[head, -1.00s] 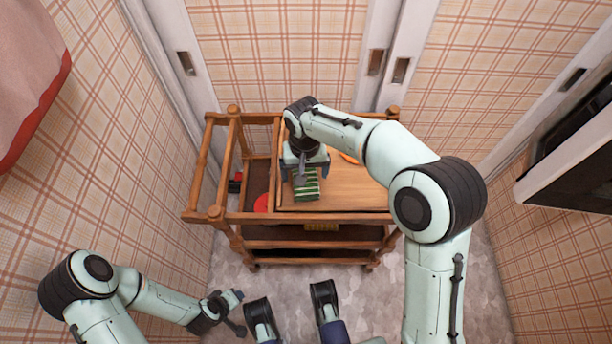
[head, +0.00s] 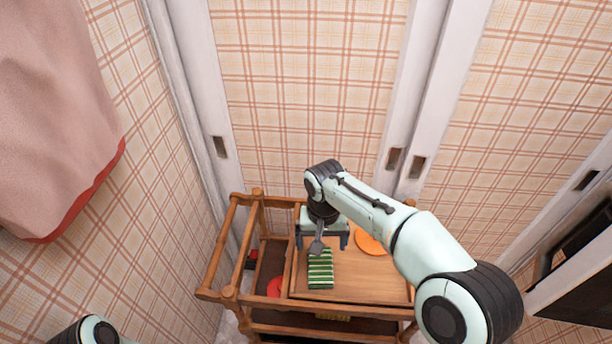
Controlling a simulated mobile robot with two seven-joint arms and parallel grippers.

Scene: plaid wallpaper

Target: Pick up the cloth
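A green-and-white striped cloth (head: 320,272) lies on the wooden top of the cart (head: 370,288). My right gripper (head: 321,243) is at the cloth's far end, pointing down, with its two dark fingers apart on either side. Nothing shows held between them. The gripper's body may hide the far edge of the cloth, and I cannot tell how high the fingers are above the top. My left gripper is out of view; only part of my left arm shows at the bottom left.
An orange round item (head: 370,241) lies right of the cloth, partly behind my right arm. A red item (head: 274,287) sits in the cart's lower left part. Wooden rails (head: 216,262) edge the cart's left side. A pink hanging fabric (head: 50,120) is at the upper left.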

